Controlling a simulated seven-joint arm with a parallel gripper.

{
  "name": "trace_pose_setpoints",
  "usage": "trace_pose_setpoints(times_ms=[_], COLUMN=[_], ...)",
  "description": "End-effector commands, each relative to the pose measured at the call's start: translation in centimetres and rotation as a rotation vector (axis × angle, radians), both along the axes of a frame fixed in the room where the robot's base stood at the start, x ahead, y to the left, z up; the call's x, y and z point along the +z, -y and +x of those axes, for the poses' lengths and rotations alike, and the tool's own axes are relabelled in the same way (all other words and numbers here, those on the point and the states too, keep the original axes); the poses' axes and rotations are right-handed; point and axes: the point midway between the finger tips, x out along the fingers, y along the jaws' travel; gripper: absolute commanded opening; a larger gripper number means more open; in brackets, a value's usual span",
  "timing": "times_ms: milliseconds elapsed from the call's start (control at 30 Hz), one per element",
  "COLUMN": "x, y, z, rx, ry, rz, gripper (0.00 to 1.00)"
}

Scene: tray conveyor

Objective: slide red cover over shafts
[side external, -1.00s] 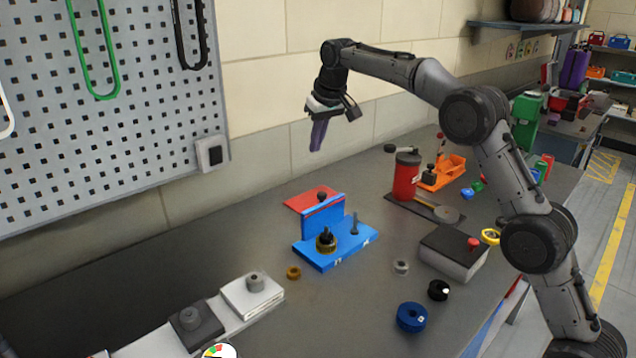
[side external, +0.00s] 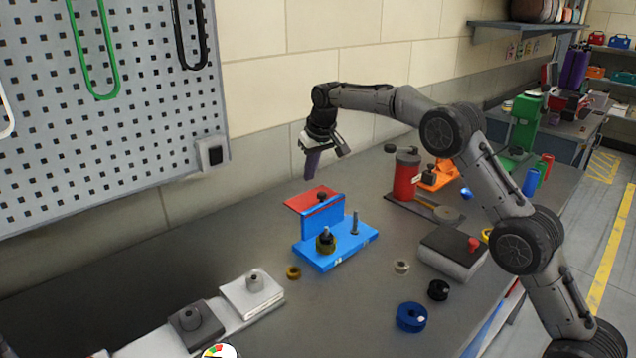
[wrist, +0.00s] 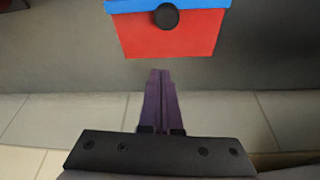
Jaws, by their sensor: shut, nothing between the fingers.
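The red cover (side external: 313,199) is a flat plate with a black knob (side external: 322,197), seated at the top of the upright wall of the blue fixture (side external: 340,246). In the wrist view the red cover (wrist: 170,38) and its knob (wrist: 166,16) show at the top, with a blue edge behind. Two shafts stand on the fixture's base: one with a dark and brass gear (side external: 326,241), and a bare grey one (side external: 354,224). My gripper (side external: 309,176) has purple fingers, shut and empty, above and behind the cover. The fingertips (wrist: 160,72) point toward the cover, apart from it.
A brass ring (side external: 293,273), a grey nut (side external: 401,266), a black ring (side external: 438,290) and a blue ring (side external: 411,317) lie in front. A red canister (side external: 405,178) and a grey box (side external: 455,258) stand at right. The wall is behind.

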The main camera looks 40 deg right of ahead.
Motion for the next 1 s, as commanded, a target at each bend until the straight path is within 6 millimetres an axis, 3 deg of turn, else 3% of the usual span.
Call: trace_pose_setpoints(times_ms=[67,500,1000], x=[-1.3,-1.6,-1.6], y=[0.1,-0.5,-0.6], z=[0.3,-3.3,-3.7], rx=[0.0,-0.001,0.0], ry=[-0.001,0.001,0.0], rz=[0.0,0.0,0.0], gripper=[0.0,0.0,0.0])
